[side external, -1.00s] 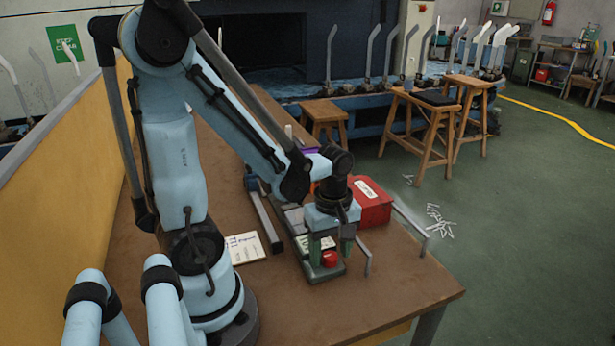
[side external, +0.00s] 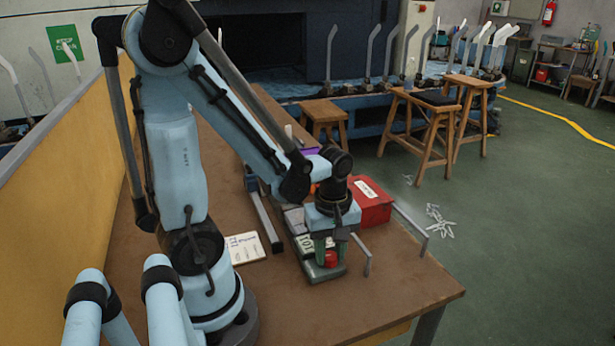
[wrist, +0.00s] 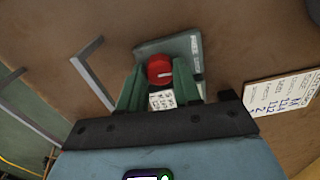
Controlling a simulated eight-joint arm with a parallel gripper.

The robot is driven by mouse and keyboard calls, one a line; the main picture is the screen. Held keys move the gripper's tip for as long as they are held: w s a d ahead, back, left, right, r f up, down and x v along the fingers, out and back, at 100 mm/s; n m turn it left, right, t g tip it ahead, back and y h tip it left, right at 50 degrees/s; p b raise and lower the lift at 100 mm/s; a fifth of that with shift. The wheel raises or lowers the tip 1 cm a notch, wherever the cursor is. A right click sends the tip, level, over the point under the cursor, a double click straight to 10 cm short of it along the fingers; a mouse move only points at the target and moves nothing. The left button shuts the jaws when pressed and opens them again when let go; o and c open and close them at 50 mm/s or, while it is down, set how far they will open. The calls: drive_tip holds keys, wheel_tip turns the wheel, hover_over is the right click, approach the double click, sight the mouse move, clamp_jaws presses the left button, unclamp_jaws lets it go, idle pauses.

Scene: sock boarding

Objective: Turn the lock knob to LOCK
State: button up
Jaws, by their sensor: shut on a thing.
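The red lock knob (side external: 331,258) sits on a grey-green base plate (side external: 322,273) near the front of the bench. In the wrist view my gripper (wrist: 157,82) is shut on the knob. A white label (wrist: 162,100) with small print lies between the fingers, and lettering runs along the plate's right edge; I cannot read either surely.
A red box (side external: 372,203) stands behind and right of my gripper. A bent metal rail (side external: 410,222) stands at the bench's right edge. A written card (side external: 244,247) lies left of the plate. The bench's front right is bare.

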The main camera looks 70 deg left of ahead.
sight(330, 255)
drive_tip(key=shift+m, duration=1.7)
drive_tip(key=o, duration=1)
drive_tip(key=shift+o, duration=0.2)
drive_tip(key=shift+r, duration=0.15)
wheel_tip(330, 255, up, 12)
